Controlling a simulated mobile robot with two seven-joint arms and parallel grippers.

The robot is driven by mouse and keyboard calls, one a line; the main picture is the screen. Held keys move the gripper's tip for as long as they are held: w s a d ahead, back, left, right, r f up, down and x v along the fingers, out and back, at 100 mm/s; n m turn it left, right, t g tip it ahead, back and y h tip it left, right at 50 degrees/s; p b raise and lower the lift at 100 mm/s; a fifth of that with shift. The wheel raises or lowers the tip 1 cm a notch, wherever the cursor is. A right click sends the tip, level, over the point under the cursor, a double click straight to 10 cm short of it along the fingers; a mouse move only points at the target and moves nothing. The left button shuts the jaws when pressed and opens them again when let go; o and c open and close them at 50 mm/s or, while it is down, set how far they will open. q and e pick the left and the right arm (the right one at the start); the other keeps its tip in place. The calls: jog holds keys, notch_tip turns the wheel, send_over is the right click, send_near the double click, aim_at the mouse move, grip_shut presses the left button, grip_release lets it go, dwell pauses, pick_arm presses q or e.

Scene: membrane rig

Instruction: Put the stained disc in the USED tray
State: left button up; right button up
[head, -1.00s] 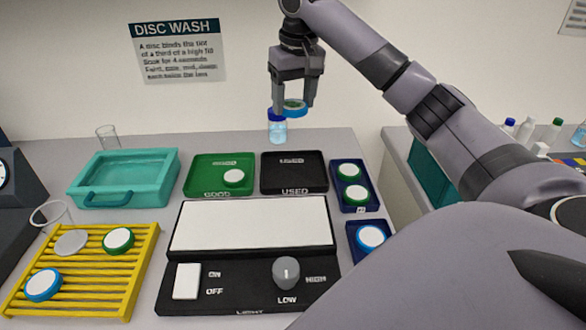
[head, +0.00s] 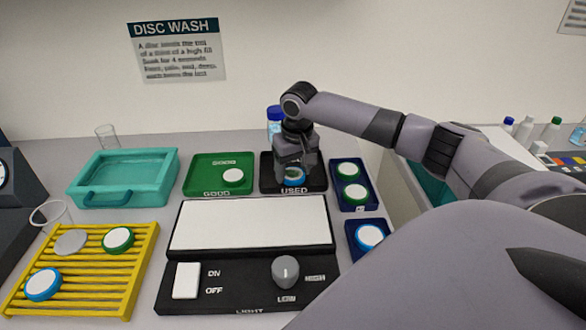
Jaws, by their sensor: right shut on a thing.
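The black USED tray (head: 318,185) lies at the back middle of the bench. My right gripper (head: 294,178) points down over it, shut on a blue-rimmed disc (head: 293,175). The disc is low at the tray; I cannot tell whether it touches the tray floor. Its face is mostly hidden by the fingers, but a greenish tint shows. My left gripper is not in view.
The green GOOD tray (head: 207,182) with a white disc (head: 233,175) is left of the USED tray. A blue-capped bottle (head: 274,122) stands behind. Blue holders with discs (head: 349,170) are at right. The light box (head: 250,225), yellow rack (head: 90,285) and teal basin (head: 125,178) are nearer or left.

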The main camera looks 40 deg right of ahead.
aim_at(296, 178)
jog(key=shift+f, duration=0.2)
jog(key=shift+f, duration=0.1)
jog(key=o, duration=1)
jog(key=shift+s+f, duration=0.1)
jog(key=shift+f, duration=0.05)
jog(key=shift+o, duration=0.2)
jog(key=shift+r, duration=0.45)
notch_tip(296, 178, up, 12)
jog(key=s, duration=0.1)
jog(key=shift+s+a+f+b, duration=0.15)
jog(key=shift+s+a+b, duration=0.1)
jog(key=shift+b, duration=0.05)
jog(key=shift+f, duration=0.1)
